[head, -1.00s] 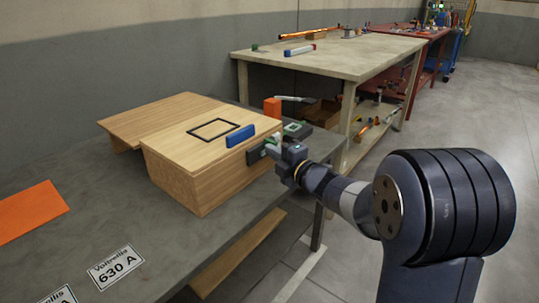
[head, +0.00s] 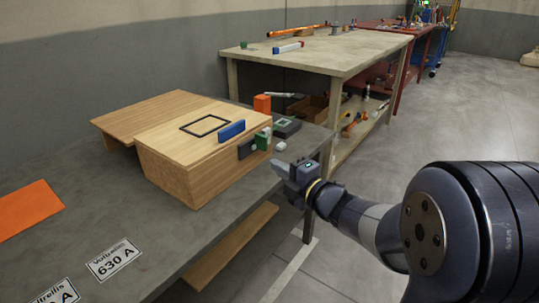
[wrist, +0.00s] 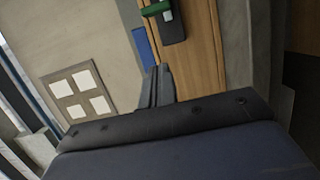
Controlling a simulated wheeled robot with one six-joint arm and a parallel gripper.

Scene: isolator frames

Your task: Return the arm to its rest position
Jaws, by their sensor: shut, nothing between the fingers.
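My gripper (head: 285,168) is in front of the right end of the wooden box (head: 190,168), apart from it, over the right edge of the grey bench. Its fingers are together with nothing between them; they also show in the wrist view (wrist: 157,86). My arm reaches in from the lower right of the head view. On the box's near right face are a dark plate (head: 246,149) and a green piece (head: 263,139). The green piece (wrist: 156,8) and dark plate (wrist: 173,30) show at the top of the wrist view.
A blue bar (head: 232,131) and a black square outline are on the box's top. An orange block (head: 262,103) and a dark device (head: 287,127) stand behind it. The grey bench (head: 95,220) bears labels and an orange sheet. A second table (head: 330,55) stands behind. Floor on the right is open.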

